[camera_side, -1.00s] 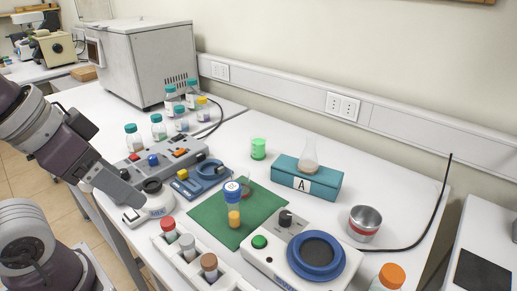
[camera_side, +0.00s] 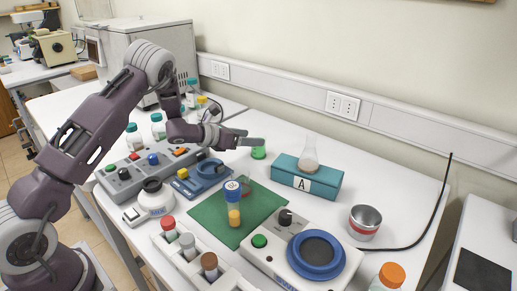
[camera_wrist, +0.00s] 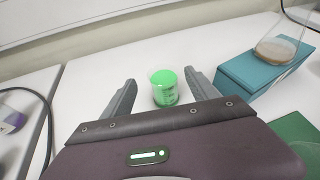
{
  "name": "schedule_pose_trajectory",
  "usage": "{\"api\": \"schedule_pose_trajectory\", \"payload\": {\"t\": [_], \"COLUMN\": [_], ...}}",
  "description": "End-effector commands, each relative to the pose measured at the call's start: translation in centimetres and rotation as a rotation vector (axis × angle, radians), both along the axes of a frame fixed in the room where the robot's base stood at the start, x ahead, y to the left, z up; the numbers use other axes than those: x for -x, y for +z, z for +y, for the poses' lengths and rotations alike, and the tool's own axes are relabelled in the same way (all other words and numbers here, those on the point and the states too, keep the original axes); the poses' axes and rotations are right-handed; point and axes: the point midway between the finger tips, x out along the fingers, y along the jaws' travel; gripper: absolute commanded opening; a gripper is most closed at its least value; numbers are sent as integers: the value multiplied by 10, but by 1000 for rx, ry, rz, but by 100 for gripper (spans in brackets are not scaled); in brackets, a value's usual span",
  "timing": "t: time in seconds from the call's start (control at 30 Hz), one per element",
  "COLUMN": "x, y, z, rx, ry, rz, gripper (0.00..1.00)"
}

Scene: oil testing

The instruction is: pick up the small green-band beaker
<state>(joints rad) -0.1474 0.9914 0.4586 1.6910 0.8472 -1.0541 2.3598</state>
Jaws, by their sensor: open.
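The small green-band beaker (camera_side: 259,153) stands upright on the white table, left of the teal block. In the side view its upper part is hidden behind my gripper (camera_side: 252,141). In the wrist view the beaker (camera_wrist: 164,88) looks bright green and lies between and ahead of the two grey fingers of my gripper (camera_wrist: 160,88). The fingers are open, with a gap on each side of the beaker, and I see no contact.
A teal block (camera_side: 328,183) marked A with a flask (camera_side: 309,155) on it stands right of the beaker. A green mat (camera_side: 208,216) lies in front. A blue device (camera_side: 200,177) sits at the left. The table behind the beaker is clear.

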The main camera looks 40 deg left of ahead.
Motion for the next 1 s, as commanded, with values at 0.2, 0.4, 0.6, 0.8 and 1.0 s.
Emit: {"api": "schedule_pose_trajectory", "payload": {"t": [0.2, 0.4, 0.6, 0.8, 1.0], "x": [-3, -36, -60, -61, -61], "y": [-30, -38, -47, -47, -47], "z": [-12, -16, -22, -22, -22], "rx": [-93, -91, -88, -87, -87], "ry": [-129, -128, -123, -121, -121], "rz": [-23, -25, -22, -22, -21], "gripper": [69, 69, 69, 69, 29]}}
